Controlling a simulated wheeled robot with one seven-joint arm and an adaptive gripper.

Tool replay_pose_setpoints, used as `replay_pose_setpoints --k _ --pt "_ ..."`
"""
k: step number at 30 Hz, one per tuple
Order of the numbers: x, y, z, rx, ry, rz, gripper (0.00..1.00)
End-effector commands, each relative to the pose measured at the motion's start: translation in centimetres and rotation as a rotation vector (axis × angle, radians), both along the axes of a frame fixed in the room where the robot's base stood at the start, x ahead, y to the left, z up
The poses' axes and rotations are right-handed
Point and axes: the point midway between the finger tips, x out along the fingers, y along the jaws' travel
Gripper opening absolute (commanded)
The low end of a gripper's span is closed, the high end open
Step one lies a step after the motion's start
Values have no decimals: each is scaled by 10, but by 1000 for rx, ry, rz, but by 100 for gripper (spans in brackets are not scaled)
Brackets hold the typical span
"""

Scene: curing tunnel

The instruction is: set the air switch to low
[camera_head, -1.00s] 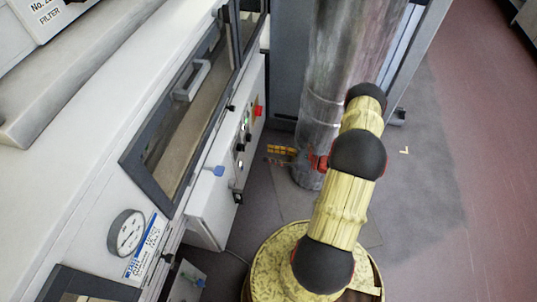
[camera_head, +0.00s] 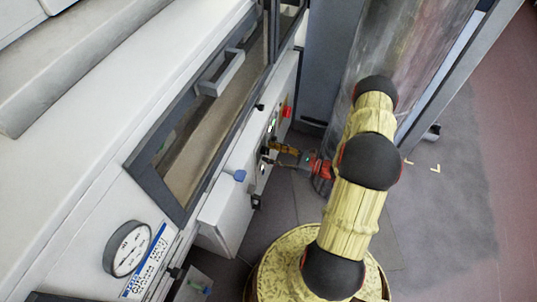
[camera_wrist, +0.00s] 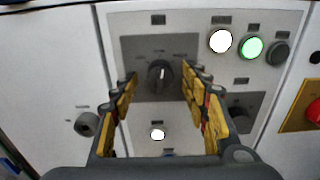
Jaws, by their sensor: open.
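A dark rotary switch (camera_wrist: 160,76) sits on a grey plate of the control panel in the wrist view, its handle roughly upright. Its labels are too small to read, so I cannot tell if it is the air switch. My gripper (camera_wrist: 160,92) is open in front of the panel, with one yellow finger on each side of this switch and a gap to both. Contact with the panel cannot be told. In the head view my gripper (camera_head: 285,150) is at the panel's face, and the switch is not clear. A second dark knob (camera_wrist: 241,119) sits lower right, partly behind the right finger.
A white lit button (camera_wrist: 220,41), a green one (camera_wrist: 251,47) and a dark one (camera_wrist: 278,53) are at the upper right. A red button (camera_wrist: 314,111) is at the right edge. A round knob (camera_wrist: 87,124) is at left. A gauge (camera_head: 128,248) is on the machine.

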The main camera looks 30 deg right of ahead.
Motion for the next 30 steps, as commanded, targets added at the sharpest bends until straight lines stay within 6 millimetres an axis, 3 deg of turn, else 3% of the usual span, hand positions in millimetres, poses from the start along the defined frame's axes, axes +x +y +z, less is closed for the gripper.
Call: replay_pose_setpoints --k 13,30 --pt "8 6 0 1 1 -1 45" --pt "8 7 0 2 1 0 13"
